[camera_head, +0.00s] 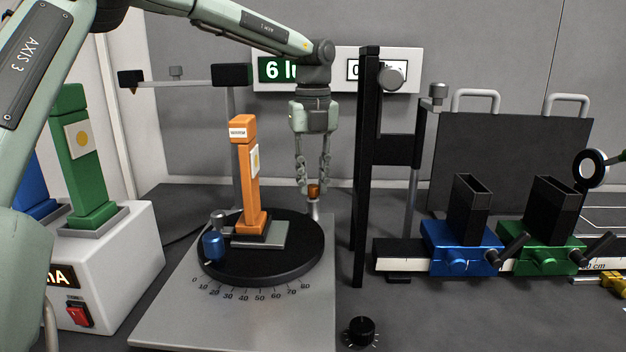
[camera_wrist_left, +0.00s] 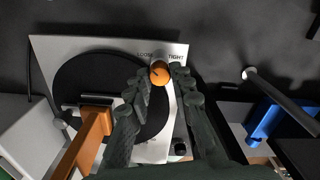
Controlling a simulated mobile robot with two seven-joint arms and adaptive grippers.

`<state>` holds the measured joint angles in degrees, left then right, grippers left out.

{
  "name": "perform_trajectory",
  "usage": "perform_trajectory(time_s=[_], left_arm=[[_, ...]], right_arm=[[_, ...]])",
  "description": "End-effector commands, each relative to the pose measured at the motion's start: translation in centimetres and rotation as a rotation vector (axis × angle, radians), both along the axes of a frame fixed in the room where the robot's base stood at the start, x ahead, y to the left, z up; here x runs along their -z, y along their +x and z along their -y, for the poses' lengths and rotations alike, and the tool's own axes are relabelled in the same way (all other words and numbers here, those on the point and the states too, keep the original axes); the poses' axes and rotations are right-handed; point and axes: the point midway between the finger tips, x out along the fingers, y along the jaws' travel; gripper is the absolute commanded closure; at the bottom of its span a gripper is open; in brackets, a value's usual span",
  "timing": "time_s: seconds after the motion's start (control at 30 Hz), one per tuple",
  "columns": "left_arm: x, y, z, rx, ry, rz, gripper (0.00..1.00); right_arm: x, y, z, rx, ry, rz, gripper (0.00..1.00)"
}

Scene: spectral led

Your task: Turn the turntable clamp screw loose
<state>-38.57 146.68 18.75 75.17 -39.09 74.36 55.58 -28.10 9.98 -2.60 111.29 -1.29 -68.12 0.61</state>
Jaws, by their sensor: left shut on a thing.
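The turntable (camera_head: 285,255) is a black disc on a grey base plate with an angle scale at its front. The clamp screw (camera_head: 314,191) has an orange knob on a light post at the back right of the disc; in the left wrist view (camera_wrist_left: 160,72) it lies by the printed words LOOSE and TIGHT. My left gripper (camera_head: 313,184) points straight down from above, its fingers shut on the knob from two sides. In the wrist view a dark mark shows on the knob top. My right gripper is not in view.
An orange LED block (camera_head: 250,180) stands upright on the disc, left of the gripper, with a blue knob (camera_head: 213,245) beside it. A black upright post (camera_head: 364,170) stands close on the right. A white supply box (camera_head: 110,260) is at left; a rail with blue and green holders is at right.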

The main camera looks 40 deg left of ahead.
Motion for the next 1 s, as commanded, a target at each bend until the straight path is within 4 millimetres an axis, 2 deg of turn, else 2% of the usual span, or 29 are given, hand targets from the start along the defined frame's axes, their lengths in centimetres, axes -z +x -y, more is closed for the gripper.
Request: perform_trajectory(time_s=[0.33, 0.37, 0.53, 0.83, 1.0], left_arm=[[-0.1, 0.1, 0.0, -0.004, 0.001, 0.003, 1.0], [-0.1, 0.1, 0.0, -0.004, 0.001, 0.003, 0.77], [-0.1, 0.1, 0.0, -0.004, 0.0, 0.003, 0.57], [-0.2, 0.0, 0.0, -0.003, 0.0, 0.001, 0.57], [-2.1, 0.1, 0.0, -0.003, 0.0, 0.005, 0.57]], right_arm=[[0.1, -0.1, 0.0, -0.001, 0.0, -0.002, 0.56], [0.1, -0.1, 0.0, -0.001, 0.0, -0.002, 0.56], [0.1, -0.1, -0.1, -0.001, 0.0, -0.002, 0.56], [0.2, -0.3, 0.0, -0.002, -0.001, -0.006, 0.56], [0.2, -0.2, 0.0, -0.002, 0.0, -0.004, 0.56]])
